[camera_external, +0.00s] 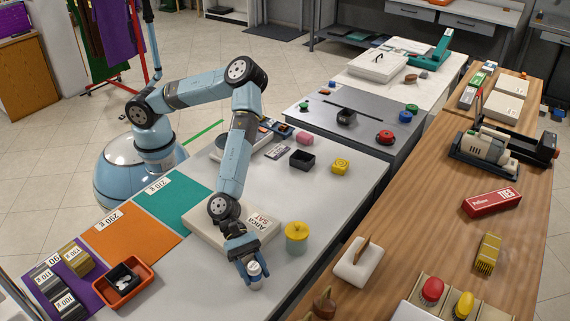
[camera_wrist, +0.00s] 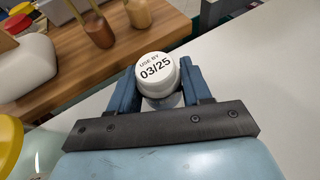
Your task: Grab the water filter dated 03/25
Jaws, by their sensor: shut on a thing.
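The water filter (camera_wrist: 156,71) is a white round cap marked "USE BY 03/25" in the wrist view, with its lower body partly hidden by my fingers. It also shows in the external view (camera_external: 254,269) near the front edge of the grey table (camera_external: 330,215). My gripper (camera_wrist: 160,92) is shut on it, one blue finger on each side. In the external view my gripper (camera_external: 250,274) points down at the table. I cannot tell whether the filter touches the tabletop.
A yellow lidded jar (camera_external: 297,238) stands close to the right of my gripper. A beige box (camera_external: 205,228) lies behind it. An orange tray (camera_external: 122,285) sits at the left. A wooden counter (camera_external: 420,215) runs along the right. The table's front right corner area is clear.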

